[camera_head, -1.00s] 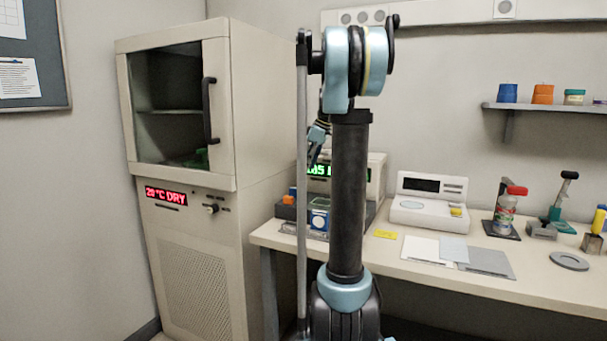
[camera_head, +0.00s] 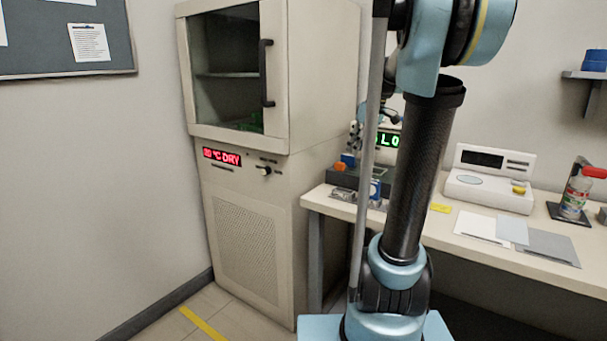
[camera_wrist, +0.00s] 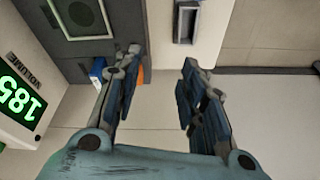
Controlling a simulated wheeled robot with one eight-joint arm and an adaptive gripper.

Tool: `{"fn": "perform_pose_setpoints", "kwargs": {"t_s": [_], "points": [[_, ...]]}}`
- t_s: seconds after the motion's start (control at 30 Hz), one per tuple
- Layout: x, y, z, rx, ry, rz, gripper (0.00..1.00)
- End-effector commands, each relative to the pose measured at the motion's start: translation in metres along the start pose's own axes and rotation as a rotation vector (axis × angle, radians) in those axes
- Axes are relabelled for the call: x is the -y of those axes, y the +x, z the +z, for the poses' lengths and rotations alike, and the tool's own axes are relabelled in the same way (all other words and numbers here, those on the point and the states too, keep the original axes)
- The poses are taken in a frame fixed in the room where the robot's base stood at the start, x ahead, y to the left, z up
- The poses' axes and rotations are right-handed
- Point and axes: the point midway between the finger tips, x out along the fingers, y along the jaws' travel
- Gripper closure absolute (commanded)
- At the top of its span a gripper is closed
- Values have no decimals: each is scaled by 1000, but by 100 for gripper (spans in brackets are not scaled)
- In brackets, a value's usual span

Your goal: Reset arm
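My gripper (camera_wrist: 158,92) shows in the wrist view with its two fingers spread well apart and nothing between them. In the head view, part of my gripper (camera_head: 356,135) shows left of my arm column, over the back left of the bench near the green display. My upper arm and column cover part of the bench and the device behind.
A tall beige drying cabinet (camera_head: 330,90) with a closed glass door stands left of the bench (camera_head: 480,248). A device with a green display (camera_wrist: 18,98) is close to my gripper's left side. A scale (camera_head: 488,190) and a red-capped bottle (camera_head: 575,195) stand farther right.

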Motion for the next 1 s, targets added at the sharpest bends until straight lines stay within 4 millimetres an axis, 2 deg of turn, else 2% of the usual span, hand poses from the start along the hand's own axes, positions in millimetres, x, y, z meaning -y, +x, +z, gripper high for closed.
{"fn": "perform_pose_setpoints", "kwargs": {"t_s": [0.03, 0.1, 0.4, 0.57, 0.8, 1.0], "points": [[15, 5, 14, 9, 27, 7, 62], [31, 12, 31, 21, 71, 17, 62], [89, 44, 102, 58, 248, 69, 62], [116, 67, 141, 73, 338, 100, 62], [153, 110, 206, 87, 487, 156, 62], [172, 144, 250, 90, 588, 196, 62]]}}
